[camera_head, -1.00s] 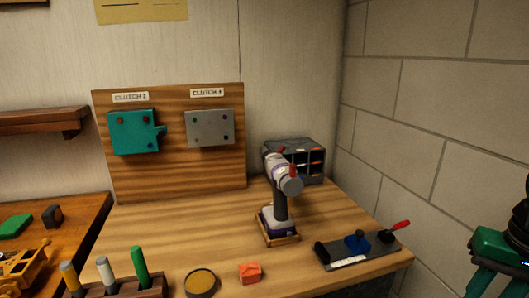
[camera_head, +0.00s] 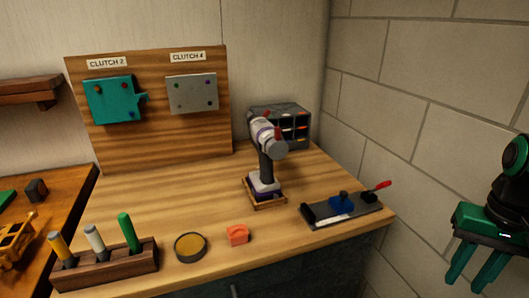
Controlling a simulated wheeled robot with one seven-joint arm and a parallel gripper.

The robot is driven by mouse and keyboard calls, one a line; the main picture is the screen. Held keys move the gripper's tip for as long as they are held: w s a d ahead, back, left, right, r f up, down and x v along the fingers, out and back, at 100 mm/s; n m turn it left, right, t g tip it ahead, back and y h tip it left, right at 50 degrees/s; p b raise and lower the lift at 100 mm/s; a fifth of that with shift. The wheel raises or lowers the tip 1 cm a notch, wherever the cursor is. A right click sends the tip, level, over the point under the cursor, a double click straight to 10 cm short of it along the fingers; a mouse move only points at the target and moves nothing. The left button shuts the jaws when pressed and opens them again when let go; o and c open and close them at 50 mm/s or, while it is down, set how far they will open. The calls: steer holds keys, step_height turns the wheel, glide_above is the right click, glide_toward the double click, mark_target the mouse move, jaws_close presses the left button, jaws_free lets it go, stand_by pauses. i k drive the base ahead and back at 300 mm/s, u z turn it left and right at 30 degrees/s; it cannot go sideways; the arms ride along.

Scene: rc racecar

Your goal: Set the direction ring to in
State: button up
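A drill (camera_head: 266,155) with a white, purple and dark body stands upright in a small wooden cradle (camera_head: 268,204) on the workbench. A red part shows on its head, beside a grey round front end. A direction ring cannot be made out for certain at this size. My gripper (camera_head: 478,280) is at the far right, well apart from the drill and in front of the block wall. Its two green fingers point down, stand apart and hold nothing.
A dark plate with a blue block and red handle (camera_head: 345,208) lies right of the drill. A small-parts cabinet (camera_head: 282,125) stands behind it. An orange block (camera_head: 237,235), a round tin (camera_head: 190,247) and a rack of handles (camera_head: 107,268) line the front. Clutch boards (camera_head: 150,135) stand behind.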

mark_target(277, 148)
steer(key=u, duration=0.95)
steer(key=k, duration=0.6)
steer(key=u, duration=0.15)
